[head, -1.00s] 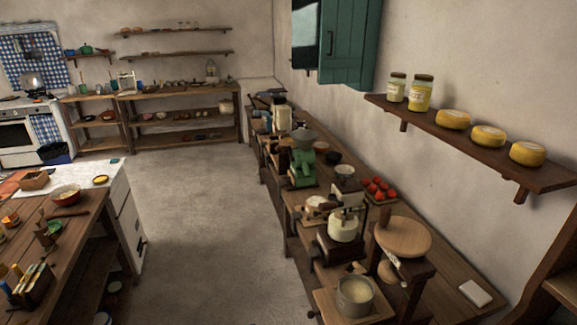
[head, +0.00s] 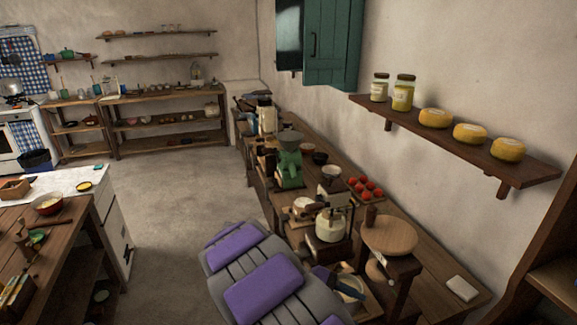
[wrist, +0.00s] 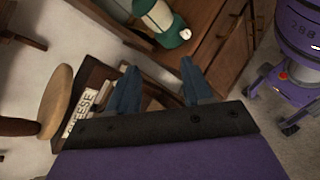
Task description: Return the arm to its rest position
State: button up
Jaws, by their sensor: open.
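In the wrist view a dark wooden stand with a "CHEESE" sign (wrist: 78,116) lies beyond the left finger.
A round wooden board (head: 388,236) on a stand and a cream-bodied device (head: 331,228) stand close by on the bench (head: 428,282). A green grinder (head: 289,165) is farther back. Open floor (head: 185,215) lies left.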

jog(key=s+d+r+m+y, duration=0.25)
jog(key=s+m+y, duration=0.2)
jog(key=s, duration=0.55)
jog(key=s+d+r+m+y, duration=0.25)
jog(key=s+y, duration=0.25)
jog(key=s, duration=0.5)
jog(key=s+a+f+m+t+y, duration=0.1)
jog(key=s+a+m+y, duration=0.1)
jog(key=s, duration=0.4)
jog(key=shift+s+a+y, duration=0.3)
jog(key=shift+a+y, duration=0.35)
jog(key=shift+a, duration=0.5)
jog(key=shift+f, duration=0.1)
